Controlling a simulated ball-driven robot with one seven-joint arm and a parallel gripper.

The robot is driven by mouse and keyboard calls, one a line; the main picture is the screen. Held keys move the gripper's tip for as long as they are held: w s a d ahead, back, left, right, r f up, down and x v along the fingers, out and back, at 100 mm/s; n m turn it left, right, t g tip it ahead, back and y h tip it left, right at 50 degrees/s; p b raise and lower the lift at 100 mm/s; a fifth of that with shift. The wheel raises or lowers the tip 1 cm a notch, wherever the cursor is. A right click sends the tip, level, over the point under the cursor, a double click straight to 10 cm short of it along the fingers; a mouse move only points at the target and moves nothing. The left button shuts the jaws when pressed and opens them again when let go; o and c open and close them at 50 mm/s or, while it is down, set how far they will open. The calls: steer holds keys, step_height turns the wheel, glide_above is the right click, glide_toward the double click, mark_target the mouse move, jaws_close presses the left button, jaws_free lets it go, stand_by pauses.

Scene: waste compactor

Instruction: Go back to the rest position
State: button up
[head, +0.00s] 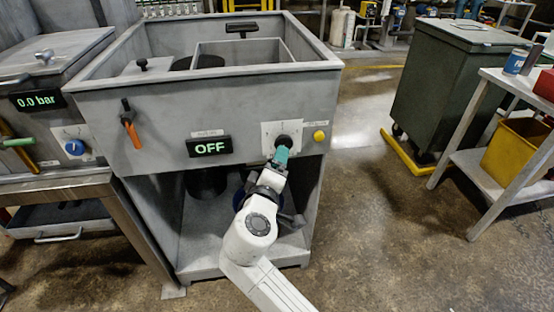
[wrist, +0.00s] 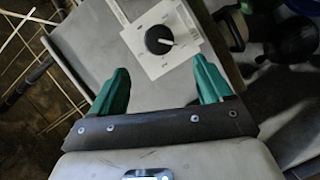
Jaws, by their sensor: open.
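My gripper (wrist: 158,95) has two green fingers, spread apart with nothing between them in the wrist view. It faces a round black knob (wrist: 159,39) on a white plate, which lies beyond the fingertips. In the head view my gripper (head: 281,155) is in front of the compactor's panel, close to the same knob (head: 284,141); whether it touches cannot be told there. My white arm reaches up from the bottom of the picture. The compactor (head: 230,95) is a grey open-topped metal box with a display (head: 209,147) reading OFF.
A yellow button (head: 319,136) is right of the knob, and an orange-handled lever (head: 131,130) is at left. A unit at left shows 0.0 bar (head: 38,101). A green bin (head: 450,90) and a table with a yellow bucket (head: 515,150) stand right. Floor (head: 380,230) between is clear.

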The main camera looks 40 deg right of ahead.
steer(key=shift+s+a, duration=0.1)
steer(key=shift+a, duration=0.05)
stand_by(0.5)
steer(key=s+f+m+g+y+p, duration=0.1)
steer(key=s+f+g+y+p, duration=0.2)
steer(key=s+f, duration=0.35)
steer(key=s+f+m+g+y+p, duration=0.2)
steer(key=s+f+y+p, duration=0.15)
steer(key=s, duration=0.55)
steer(key=s+a+f+g+y+p, duration=0.1)
steer(key=s+a+y, duration=0.2)
steer(key=s, duration=0.3)
steer(key=s+a+f+g+y+p, duration=0.1)
steer(key=s+a+g+y, duration=0.1)
steer(key=s, duration=0.5)
steer(key=a+y, duration=0.1)
steer(key=a, duration=0.1)
steer(key=shift+s+a, duration=0.2)
steer(key=shift+a, duration=0.2)
steer(key=shift+f+y, duration=0.1)
steer(key=shift+y, duration=0.15)
